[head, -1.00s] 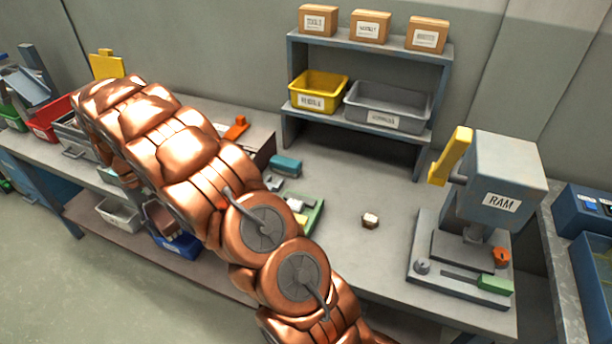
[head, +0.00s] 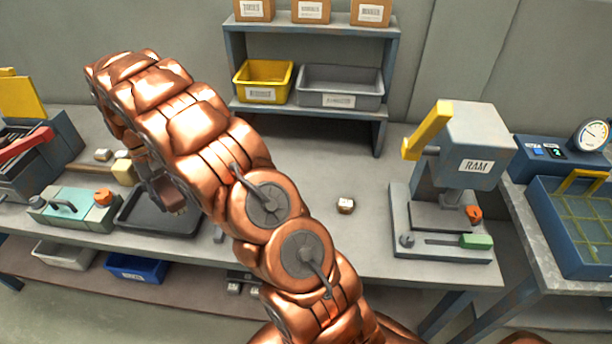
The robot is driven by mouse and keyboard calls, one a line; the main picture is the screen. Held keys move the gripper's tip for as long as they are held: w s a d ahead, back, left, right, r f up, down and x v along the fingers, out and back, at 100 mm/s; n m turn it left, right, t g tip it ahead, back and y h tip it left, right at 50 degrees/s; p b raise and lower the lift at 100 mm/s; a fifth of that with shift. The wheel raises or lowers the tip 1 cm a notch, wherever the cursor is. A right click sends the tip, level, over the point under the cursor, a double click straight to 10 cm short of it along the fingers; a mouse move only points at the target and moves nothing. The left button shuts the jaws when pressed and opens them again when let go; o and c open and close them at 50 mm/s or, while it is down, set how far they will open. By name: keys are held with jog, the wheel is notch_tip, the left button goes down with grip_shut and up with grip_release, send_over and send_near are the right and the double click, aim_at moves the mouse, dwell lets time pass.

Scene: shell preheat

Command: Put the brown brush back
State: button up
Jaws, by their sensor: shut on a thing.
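My gripper (head: 163,192) is at the end of my copper arm, left of centre, and seems to be above the black tray (head: 150,217) on the bench. It is shut on a small brown thing (head: 176,199), which looks like the brown brush. My arm and fingers hide most of it, so its shape and tilt cannot be told. I cannot tell whether it touches the tray.
A small brown-and-white block (head: 345,205) sits alone mid-bench. The RAM press (head: 468,165) stands right, a teal fixture (head: 72,208) left. A shelf (head: 305,110) holds a yellow bin (head: 263,82) and grey bin (head: 340,88). Bench around the block is clear.

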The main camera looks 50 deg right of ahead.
jog(key=d+f+m+t+y+b, duration=0.25)
jog(key=d+m+y+b, duration=0.2)
jog(key=d+m, duration=1)
jog(key=m+t+h+b, duration=0.2)
jog(key=m+t+b, duration=0.35)
jog(key=m, duration=0.85)
send_over(291, 176)
jog(key=shift+s+d+n, duration=0.25)
jog(key=shift+s, duration=0.15)
jog(key=shift+f, duration=0.1)
jog(key=shift+f+p, duration=1.5)
jog(key=shift+f, duration=3.25)
jog(key=shift+f, duration=0.65)
jog(key=o, duration=1.2)
jog(key=shift+h, duration=0.25)
